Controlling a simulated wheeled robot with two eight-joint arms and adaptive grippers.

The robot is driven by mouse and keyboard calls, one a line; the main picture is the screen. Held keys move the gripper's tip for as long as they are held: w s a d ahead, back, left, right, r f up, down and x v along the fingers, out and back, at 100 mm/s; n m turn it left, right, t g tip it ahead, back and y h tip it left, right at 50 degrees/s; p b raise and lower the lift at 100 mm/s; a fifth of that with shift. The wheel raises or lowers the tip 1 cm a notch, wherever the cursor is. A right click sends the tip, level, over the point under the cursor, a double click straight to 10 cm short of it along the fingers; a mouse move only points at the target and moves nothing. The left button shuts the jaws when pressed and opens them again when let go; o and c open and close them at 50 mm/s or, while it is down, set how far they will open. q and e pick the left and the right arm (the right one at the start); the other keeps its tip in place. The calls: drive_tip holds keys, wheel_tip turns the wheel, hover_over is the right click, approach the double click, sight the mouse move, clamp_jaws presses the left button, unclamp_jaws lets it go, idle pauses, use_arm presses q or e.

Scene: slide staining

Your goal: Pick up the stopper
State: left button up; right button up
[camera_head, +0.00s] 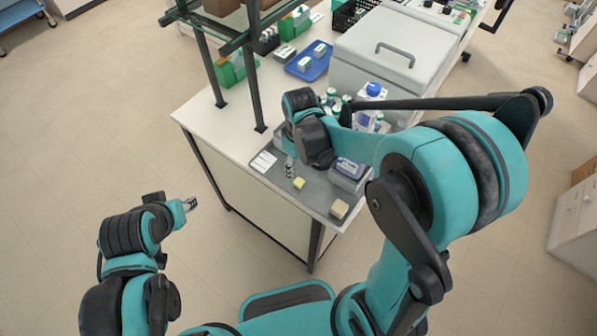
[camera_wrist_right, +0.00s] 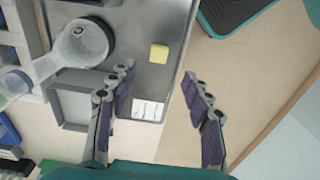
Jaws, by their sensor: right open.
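I cannot tell for sure which thing is the stopper. A small pale yellow block (camera_head: 299,183) sits on the grey mat (camera_head: 316,194) near the front of the bench; the yellow block also shows in the right wrist view (camera_wrist_right: 158,53). My right gripper (camera_head: 289,169) is open and empty above the mat. In the wrist view its fingers (camera_wrist_right: 160,84) are spread, with the yellow block ahead of and between the tips' lines, apart from them. A round clear glass vessel (camera_wrist_right: 85,42) is left of the fingers. My left gripper (camera_head: 190,204) is off the bench, its fingers too small to read.
White slides (camera_head: 263,161) lie on the mat, and show near the left finger (camera_wrist_right: 148,110). A tan block (camera_head: 339,209) is at the front corner. The bench's front edge is close.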

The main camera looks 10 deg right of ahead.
sight(299, 181)
drive_tip(key=shift+w+a+f, duration=0.1)
drive_tip(key=shift+a+f, duration=0.05)
drive_tip(key=shift+f, duration=0.3)
drive_tip(key=shift+w+a+f, duration=0.1)
drive_tip(key=shift+a+f, duration=0.05)
drive_tip(key=shift+f, duration=0.25)
drive_tip(key=f+b, duration=0.1)
drive_tip(key=f, duration=0.3)
drive_tip(key=f+b, duration=0.1)
drive_tip(key=f, duration=0.2)
drive_tip(key=shift+d+f+b, duration=0.1)
drive_tip(key=shift+d+b, duration=0.2)
drive_tip(key=shift+b, duration=0.05)
drive_tip(key=shift+c, duration=0.3)
drive_tip(key=c, duration=0.8)
